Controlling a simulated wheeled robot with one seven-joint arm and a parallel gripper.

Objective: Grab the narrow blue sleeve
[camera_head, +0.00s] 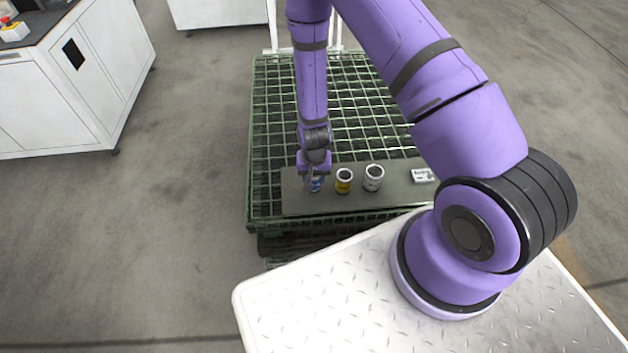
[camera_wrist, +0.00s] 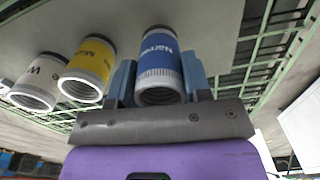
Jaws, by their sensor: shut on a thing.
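The narrow blue sleeve (camera_wrist: 159,62) is a blue cylinder with a white ribbed end and white lettering, seen in the wrist view. It stands between the two fingers of my gripper (camera_wrist: 160,82), which is shut on it. In the head view the blue sleeve (camera_head: 316,184) shows only in part under my gripper (camera_head: 314,178), at the left part of a grey board. My gripper hides much of it there.
A yellow sleeve (camera_head: 343,181) and a grey-white sleeve (camera_head: 373,178) stand to the right on the grey board (camera_head: 300,206). A small label plate (camera_head: 423,175) lies farther right. The board rests on a green mesh crate (camera_head: 270,110). A white cabinet (camera_head: 120,80) stands at left.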

